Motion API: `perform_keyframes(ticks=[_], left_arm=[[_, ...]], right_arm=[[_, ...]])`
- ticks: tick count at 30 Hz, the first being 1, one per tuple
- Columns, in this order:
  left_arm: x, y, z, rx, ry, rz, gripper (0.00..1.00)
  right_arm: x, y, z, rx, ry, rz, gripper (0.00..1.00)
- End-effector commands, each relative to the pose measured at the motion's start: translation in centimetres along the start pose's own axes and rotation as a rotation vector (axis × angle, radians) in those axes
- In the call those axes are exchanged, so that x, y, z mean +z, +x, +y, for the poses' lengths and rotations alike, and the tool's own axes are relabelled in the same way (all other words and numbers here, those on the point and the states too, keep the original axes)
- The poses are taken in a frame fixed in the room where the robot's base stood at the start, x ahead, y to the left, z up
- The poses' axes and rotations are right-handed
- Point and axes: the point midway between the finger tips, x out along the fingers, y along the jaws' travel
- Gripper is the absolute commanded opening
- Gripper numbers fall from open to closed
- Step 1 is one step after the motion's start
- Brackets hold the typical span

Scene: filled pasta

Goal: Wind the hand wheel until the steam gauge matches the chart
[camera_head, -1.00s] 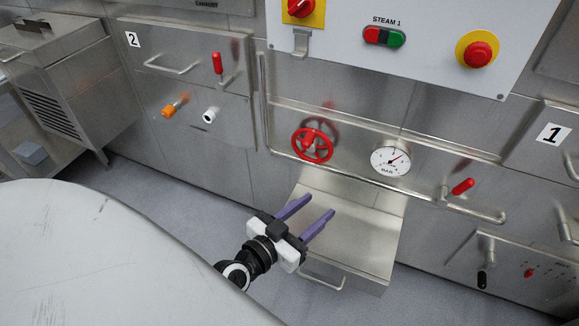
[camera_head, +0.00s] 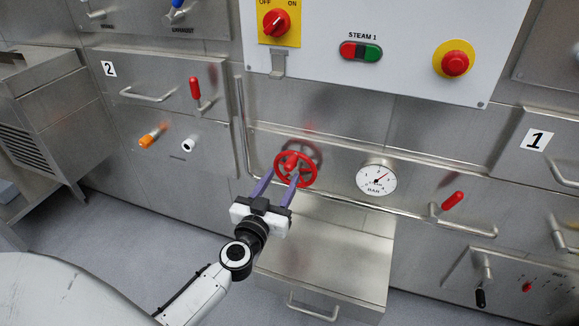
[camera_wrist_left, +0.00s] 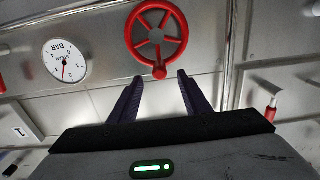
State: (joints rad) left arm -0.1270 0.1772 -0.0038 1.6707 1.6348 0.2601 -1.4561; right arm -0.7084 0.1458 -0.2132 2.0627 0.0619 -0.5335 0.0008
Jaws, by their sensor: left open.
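The red hand wheel (camera_head: 296,169) sits on the steel front panel, with spokes and a small knob on its rim. It also shows in the left wrist view (camera_wrist_left: 157,38), just beyond my fingertips. The round white steam gauge (camera_head: 377,180), marked BAR, is to the right of the wheel; its needle points to the upper right. The gauge also shows in the left wrist view (camera_wrist_left: 64,61), upside down. My left gripper (camera_head: 277,181) is open, its purple fingers pointing at the wheel's lower left, with nothing seen between them. I cannot tell whether they touch the rim. No chart is recognisable.
A white control panel (camera_head: 400,80) with a STEAM 1 button and red knobs is above. A steel box with a handle (camera_head: 325,255) juts out below the wheel. Red-handled levers (camera_head: 453,201) and a pipe rail (camera_head: 340,187) run along the front.

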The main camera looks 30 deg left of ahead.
Motion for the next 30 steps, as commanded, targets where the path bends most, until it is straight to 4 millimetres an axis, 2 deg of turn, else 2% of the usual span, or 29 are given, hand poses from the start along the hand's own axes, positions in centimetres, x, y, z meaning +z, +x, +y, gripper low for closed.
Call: perform_keyframes(ticks=[9, 15, 21, 30], left_arm=[[-0.1, 3.9, 0.0, 0.001, 0.002, 0.001, 0.44], [0.0, 5.8, 0.0, 0.001, 0.001, 0.000, 0.44], [0.0, 6.8, 0.1, 0.002, 0.000, 0.000, 0.44], [0.0, 7.0, 0.1, 0.002, 0.000, 0.000, 0.44]], right_arm=[[0.0, 0.1, 0.1, 0.001, 0.003, 0.003, 0.00], [0.0, 0.1, 0.1, 0.001, 0.001, 0.003, 0.00], [0.0, 0.1, 0.1, 0.001, 0.001, 0.003, 0.00], [0.0, 0.1, 0.1, 0.001, 0.001, 0.002, 0.00]])
